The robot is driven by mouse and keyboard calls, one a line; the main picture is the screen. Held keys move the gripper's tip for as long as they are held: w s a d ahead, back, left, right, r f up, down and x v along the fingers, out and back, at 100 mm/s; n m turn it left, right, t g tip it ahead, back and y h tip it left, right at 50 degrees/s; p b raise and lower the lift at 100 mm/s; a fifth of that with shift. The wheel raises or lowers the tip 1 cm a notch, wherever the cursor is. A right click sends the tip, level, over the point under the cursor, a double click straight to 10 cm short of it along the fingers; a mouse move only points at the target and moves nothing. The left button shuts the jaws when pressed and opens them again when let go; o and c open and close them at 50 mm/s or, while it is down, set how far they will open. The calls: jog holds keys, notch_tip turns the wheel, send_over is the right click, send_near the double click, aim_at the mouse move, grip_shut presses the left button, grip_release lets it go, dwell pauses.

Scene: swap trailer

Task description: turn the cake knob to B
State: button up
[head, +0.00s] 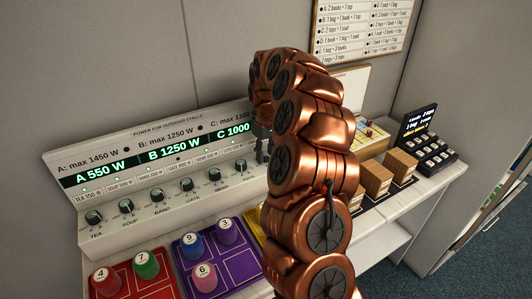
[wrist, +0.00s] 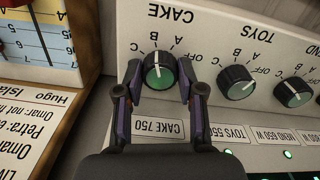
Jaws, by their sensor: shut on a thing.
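The cake knob (wrist: 159,71), round and dark with a green face, is below the CAKE label on the white panel (wrist: 120,45) in the wrist view. My gripper (wrist: 160,80) is shut on it, one finger on each side. The knob's pale pointer line runs nearly straight up, roughly toward the B mark in that view. Marks C, B, A and OFF curve around it. In the head view my gripper (head: 262,148) shows only partly at the panel, and my copper arm hides the cake knob. The panel's display (head: 157,153) reads A 550 W, B 1250 W, C 1000 W.
The toys knob (wrist: 237,82) and another knob (wrist: 293,91) are beside it. A board with paper (wrist: 40,95) stands close on the other side.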

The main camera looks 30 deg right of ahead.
aim_at(265, 154)
jog(key=o, duration=1.1)
jog(key=shift+o, duration=0.2)
notch_tip(265, 154, up, 12)
dwell(0.3)
